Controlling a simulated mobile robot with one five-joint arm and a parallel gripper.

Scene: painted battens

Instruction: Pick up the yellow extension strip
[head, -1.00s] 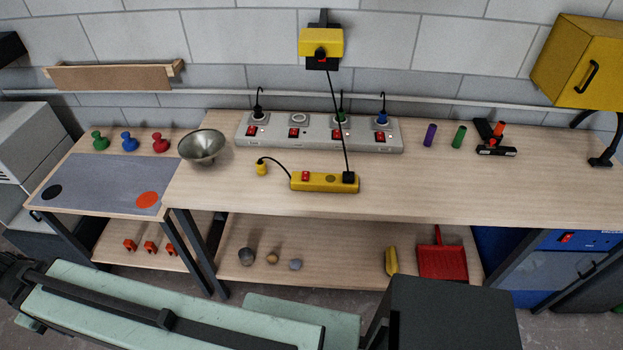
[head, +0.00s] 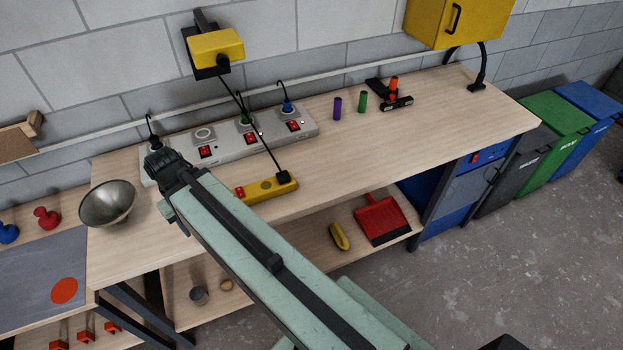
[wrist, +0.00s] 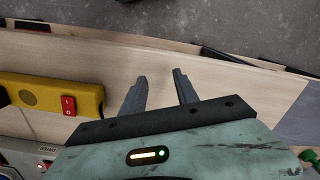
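The yellow extension strip (head: 284,184) lies on the workbench in front of the grey power strip (head: 222,143). A black plug sits in its right end, with a cable running up to the yellow wall box. My arm hides its left part in the head view. In the wrist view the yellow strip (wrist: 45,93), with a red switch, is at the left. My gripper (wrist: 160,82) is open and empty there, to the right of the strip and apart from it. In the head view my gripper (head: 165,168) is near the bench's left part, beside the bowl.
A metal bowl (head: 107,204) stands left of my gripper. The black cable (head: 250,120) slants from the yellow wall box (head: 216,47) to the strip. Purple (head: 337,108) and green (head: 363,101) cylinders stand further right. The bench's right front is clear.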

